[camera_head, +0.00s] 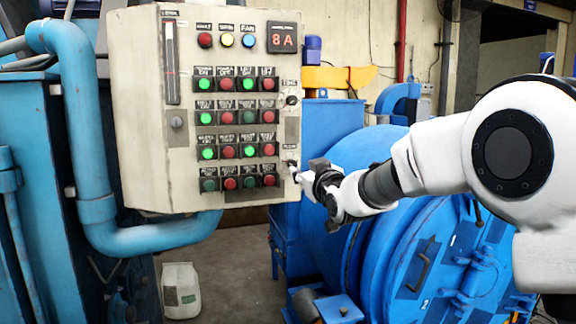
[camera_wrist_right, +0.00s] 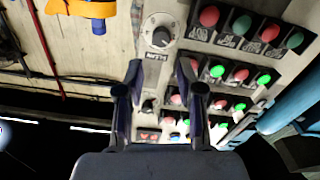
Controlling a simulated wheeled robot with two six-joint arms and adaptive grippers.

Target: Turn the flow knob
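The control panel (camera_head: 140,110) is a worn cream box with a dial knob (camera_head: 291,100) on its right edge and the flow knob (camera_head: 291,164) lower down, partly hidden by my right gripper. My right gripper (camera_head: 300,174) is at the panel's lower right edge, close to the flow knob. The right wrist view is upside down. There the flow knob (camera_wrist_right: 160,36) is a round dark knob on a pale plate, just beyond the fingertips. The fingers of my right gripper (camera_wrist_right: 159,64) are apart with nothing between them. My left gripper is not in view.
Rows of green and red buttons (camera_head: 227,128) lie left of the knobs, and near the right finger in the wrist view (camera_wrist_right: 238,72). A blue drum machine (camera_head: 370,150) stands behind my right arm. A blue pipe (camera_head: 80,130) runs left of the panel. A white sack (camera_head: 181,290) is on the floor.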

